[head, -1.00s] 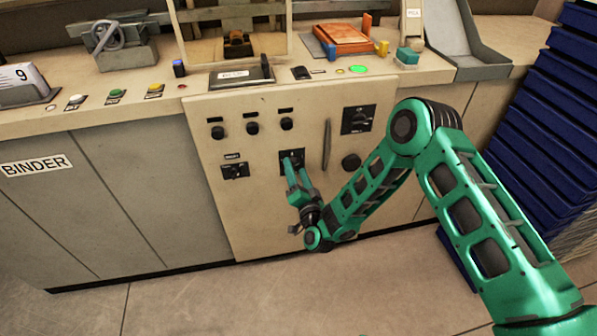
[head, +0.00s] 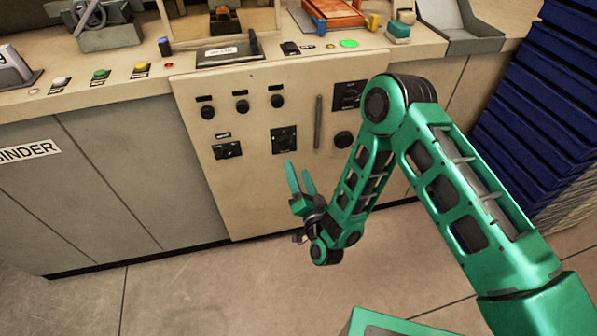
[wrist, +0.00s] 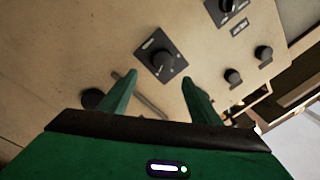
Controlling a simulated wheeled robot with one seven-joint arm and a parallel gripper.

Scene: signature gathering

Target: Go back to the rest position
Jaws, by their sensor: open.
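My gripper (head: 300,178) is open and empty in the head view, with its two green fingers apart and pointing up toward the machine's front panel (head: 230,184). It is a little in front of the panel and below a black square rotary switch (head: 284,140). In the wrist view, my gripper (wrist: 158,92) also shows open, with a rotary switch (wrist: 161,57) beyond the gap between the fingers. Nothing is between the fingers. My green arm is bent, with its elbow high on the right.
Several knobs (head: 241,106), another switch (head: 227,151) and a vertical handle (head: 318,122) are on the panel. The counter above holds buttons (head: 101,74) and an orange block (head: 334,12). Blue stacked trays (head: 545,95) stand at right. The floor (head: 200,290) in front is clear.

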